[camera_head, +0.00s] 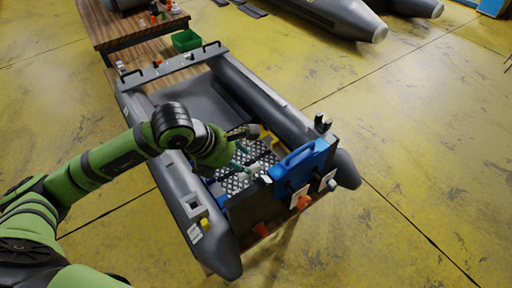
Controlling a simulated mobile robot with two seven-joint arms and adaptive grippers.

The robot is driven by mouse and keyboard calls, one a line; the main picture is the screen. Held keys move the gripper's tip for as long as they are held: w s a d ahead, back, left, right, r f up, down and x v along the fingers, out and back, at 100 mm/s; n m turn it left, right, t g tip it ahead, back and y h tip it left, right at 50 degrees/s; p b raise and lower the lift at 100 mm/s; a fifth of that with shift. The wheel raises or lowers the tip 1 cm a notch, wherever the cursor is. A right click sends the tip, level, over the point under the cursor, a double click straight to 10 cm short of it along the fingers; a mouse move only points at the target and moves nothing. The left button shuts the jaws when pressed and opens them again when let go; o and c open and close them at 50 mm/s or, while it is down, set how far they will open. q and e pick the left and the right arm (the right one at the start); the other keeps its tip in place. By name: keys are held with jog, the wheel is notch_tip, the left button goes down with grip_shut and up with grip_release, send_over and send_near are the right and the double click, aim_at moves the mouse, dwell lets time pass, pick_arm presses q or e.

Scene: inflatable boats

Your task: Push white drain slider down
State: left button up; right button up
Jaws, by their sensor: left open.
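My left gripper (250,151) reaches in from the left over the rear of the grey inflatable boat (229,82). Its fingers are apart, with nothing seen between them, and point toward the inner side of the transom. A small whitish piece (258,170) shows near the lower finger, by the transom. It may be the white drain slider, but it is too small to be sure, and I cannot tell whether the finger touches it. The transom carries a blue plate (301,167). My right gripper is not in view.
An orange-red plug (304,202) and a white plate (328,181) are on the transom's outer side. Yellow floor to the right is clear. Other grey boats (340,17) lie behind.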

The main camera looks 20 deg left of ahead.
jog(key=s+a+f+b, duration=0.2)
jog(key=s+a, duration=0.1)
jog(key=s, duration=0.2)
pick_arm(q)
jog(key=x, duration=0.2)
jog(key=b+x, duration=0.1)
jog(key=x, duration=0.1)
jog(key=a+x, duration=0.1)
jog(key=x, duration=0.1)
jog(key=shift+s+f+b, duration=0.3)
jog(key=shift+f+b, duration=0.05)
jog(key=shift+f, duration=0.25)
jog(key=shift+b+x, duration=0.8)
jog(key=shift+b, duration=0.1)
jog(key=shift+w+d+f+b, duration=0.15)
jog(key=shift+w+f+b, duration=0.1)
jog(key=shift+b, duration=0.1)
jog(key=shift+d, duration=0.1)
grip_shut()
jog(key=shift+c, duration=0.3)
grip_release()
jog(key=shift+o, duration=0.3)
jog(key=shift+d, duration=0.1)
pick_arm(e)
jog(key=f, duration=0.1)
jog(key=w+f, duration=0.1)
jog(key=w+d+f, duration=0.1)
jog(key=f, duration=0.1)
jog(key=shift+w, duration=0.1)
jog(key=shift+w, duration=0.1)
